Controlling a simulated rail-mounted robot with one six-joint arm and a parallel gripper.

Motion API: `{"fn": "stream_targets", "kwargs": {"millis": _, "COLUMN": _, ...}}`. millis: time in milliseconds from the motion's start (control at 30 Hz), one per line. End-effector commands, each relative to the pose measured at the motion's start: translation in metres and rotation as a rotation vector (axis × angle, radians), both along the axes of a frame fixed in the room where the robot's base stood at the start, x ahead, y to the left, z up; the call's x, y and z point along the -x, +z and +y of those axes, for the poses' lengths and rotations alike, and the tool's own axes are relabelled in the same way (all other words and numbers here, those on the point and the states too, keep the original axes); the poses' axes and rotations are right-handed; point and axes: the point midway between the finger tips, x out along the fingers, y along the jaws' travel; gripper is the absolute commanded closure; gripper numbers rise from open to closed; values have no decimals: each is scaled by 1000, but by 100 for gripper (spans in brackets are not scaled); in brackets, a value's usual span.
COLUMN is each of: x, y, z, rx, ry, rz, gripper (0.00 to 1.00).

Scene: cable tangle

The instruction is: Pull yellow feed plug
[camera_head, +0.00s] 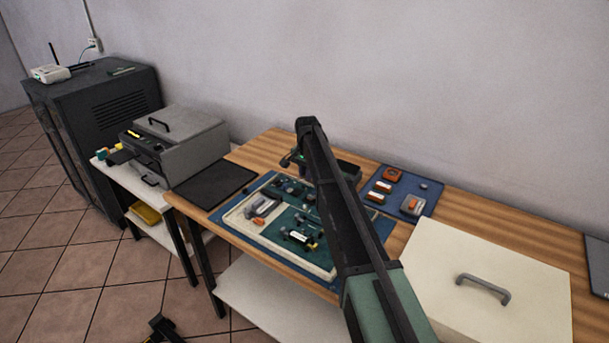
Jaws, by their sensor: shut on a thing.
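My arm rises from the lower right and bends down over the work table. My gripper (293,161) is at its far end, small and dark, and partly hidden behind my arm. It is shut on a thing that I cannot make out. Below it lies a pale-rimmed tray (236,226) with a green board inside. Several dark, grey and orange parts and cables lie on the board, too small to tell apart. A part with a white middle and a yellowish end (311,245) lies near the tray's front. I cannot tell which piece is the yellow feed plug.
A blue mat (427,186) with orange and grey parts lies behind, right of my arm. A large white lid with a grey handle (484,290) covers the table's right. A grey machine (187,147) and a dark cabinet (95,105) stand left. A black pad (216,184) lies between.

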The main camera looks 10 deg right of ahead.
Motion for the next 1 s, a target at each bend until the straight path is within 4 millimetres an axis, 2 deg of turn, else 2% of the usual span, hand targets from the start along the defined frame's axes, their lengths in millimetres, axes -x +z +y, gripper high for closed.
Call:
{"fn": "stream_targets", "kwargs": {"millis": 167, "x": -2, "y": 0, "z": -2, "rx": 4, "ry": -1, "rz": -6, "gripper": 100}}
{"fn": "stream_targets", "kwargs": {"millis": 200, "x": -2, "y": 0, "z": -2, "rx": 4, "ry": -1, "rz": -8, "gripper": 78}}
{"fn": "stream_targets", "kwargs": {"millis": 333, "x": -2, "y": 0, "z": -1, "rx": 3, "ry": -1, "rz": -6, "gripper": 58}}
{"fn": "stream_targets", "kwargs": {"millis": 667, "x": -1, "y": 5, "z": -1, "rx": 2, "ry": -1, "rz": -5, "gripper": 57}}
{"fn": "stream_targets", "kwargs": {"millis": 767, "x": -1, "y": 18, "z": -1, "rx": 2, "ry": -1, "rz": -5, "gripper": 57}}
{"fn": "stream_targets", "kwargs": {"millis": 1000, "x": -1, "y": 77, "z": -1, "rx": 2, "ry": -1, "rz": -5, "gripper": 57}}
